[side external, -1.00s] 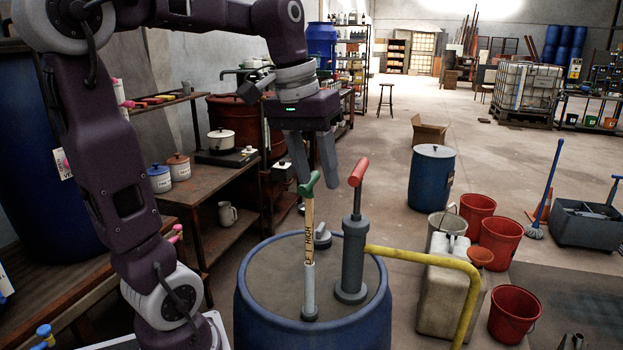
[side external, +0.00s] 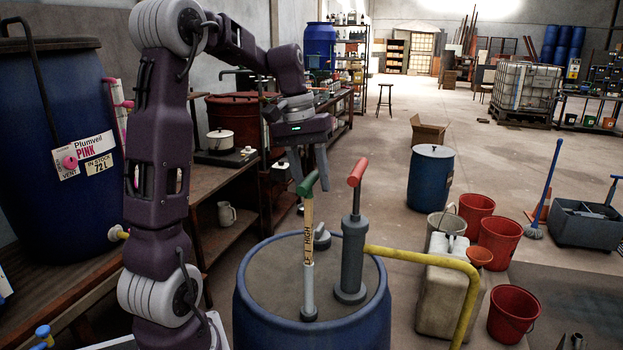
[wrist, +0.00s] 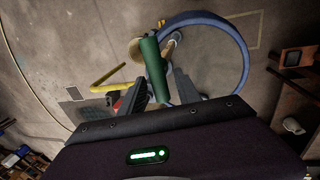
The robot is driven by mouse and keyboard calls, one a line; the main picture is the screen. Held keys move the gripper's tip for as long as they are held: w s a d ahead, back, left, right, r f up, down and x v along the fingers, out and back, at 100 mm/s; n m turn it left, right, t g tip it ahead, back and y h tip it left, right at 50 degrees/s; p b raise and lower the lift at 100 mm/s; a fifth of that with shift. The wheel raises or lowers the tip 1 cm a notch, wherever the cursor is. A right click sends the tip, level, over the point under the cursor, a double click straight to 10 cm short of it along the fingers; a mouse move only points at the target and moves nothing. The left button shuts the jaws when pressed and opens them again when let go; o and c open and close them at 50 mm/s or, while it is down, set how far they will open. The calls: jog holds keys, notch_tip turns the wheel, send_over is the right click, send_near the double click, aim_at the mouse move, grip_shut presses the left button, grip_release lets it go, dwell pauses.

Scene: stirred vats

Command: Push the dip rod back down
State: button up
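The dip rod stands upright in the top of the blue drum (side external: 245,305), with a green T-handle (side external: 309,183), a marked wooden shaft (side external: 308,220) and a grey lower sleeve (side external: 309,285). My gripper (side external: 308,178) is open, its two fingers pointing down beside the green handle, which partly covers them in the side view. In the wrist view the green handle (wrist: 154,66) lies in front of the gap between my fingers (wrist: 162,88), nearer the left one. I see no grip on it, and cannot tell the exact depth between them.
A grey hand pump (side external: 352,255) with a red handle (side external: 357,171) stands close right of the rod, with a yellow pipe (side external: 425,258) leading right. A grey cap (side external: 322,237) sits behind the rod. A workbench (side external: 215,185) stands at left; a jerrycan (side external: 445,290) stands at right.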

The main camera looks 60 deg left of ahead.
grip_shut()
dwell(1.2)
